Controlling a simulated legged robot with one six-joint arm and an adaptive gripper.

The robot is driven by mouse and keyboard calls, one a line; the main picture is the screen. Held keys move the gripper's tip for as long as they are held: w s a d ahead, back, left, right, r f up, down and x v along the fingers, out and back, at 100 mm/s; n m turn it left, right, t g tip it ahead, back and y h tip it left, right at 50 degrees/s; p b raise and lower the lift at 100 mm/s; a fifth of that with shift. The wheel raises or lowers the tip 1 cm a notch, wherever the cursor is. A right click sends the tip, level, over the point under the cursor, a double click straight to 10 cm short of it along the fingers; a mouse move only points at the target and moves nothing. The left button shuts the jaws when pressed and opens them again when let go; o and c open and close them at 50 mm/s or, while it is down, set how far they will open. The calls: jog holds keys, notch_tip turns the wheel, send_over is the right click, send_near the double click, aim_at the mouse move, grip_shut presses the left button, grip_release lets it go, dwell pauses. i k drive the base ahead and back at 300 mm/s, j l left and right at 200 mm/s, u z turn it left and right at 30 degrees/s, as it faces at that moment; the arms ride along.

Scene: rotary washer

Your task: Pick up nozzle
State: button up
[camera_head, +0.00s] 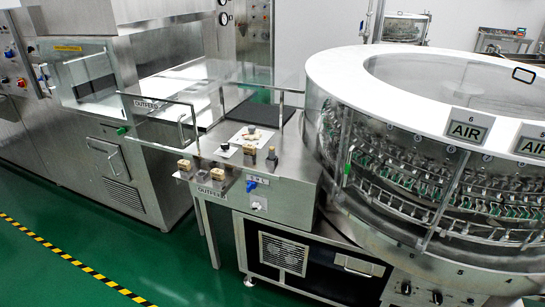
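No thing in the camera_head view can be made out for certain as the nozzle. A small tan object (251,134) lies on a white sheet (239,144) on the steel outfeed table (293,184). It is too small for me to tell its shape. Several small brown-topped pieces stand near the table's front edge, among them one at the left (184,169), one at the front (217,179) and one at the right (271,159). A dark round piece (225,147) sits beside the sheet. My gripper is not in view.
The large round washer (420,205) with a white rim stands right of the table. A steel cabinet machine (75,150) stands at left. Clear panels (262,75) rise behind the table. Green floor (115,245) with a yellow-black stripe (75,262) is open at lower left.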

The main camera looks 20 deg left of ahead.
aim_at(271, 151)
jog(key=i+j, duration=0.25)
jog(key=j, duration=0.2)
jog(key=i+j, duration=0.3)
jog(key=j, duration=0.15)
jog(key=i+j, duration=0.25)
jog(key=j, duration=0.2)
jog(key=i+j, duration=0.3)
jog(key=j, duration=0.15)
jog(key=i+j, duration=0.25)
jog(key=j, duration=0.2)
jog(key=i+j, duration=0.25)
jog(key=j, duration=0.2)
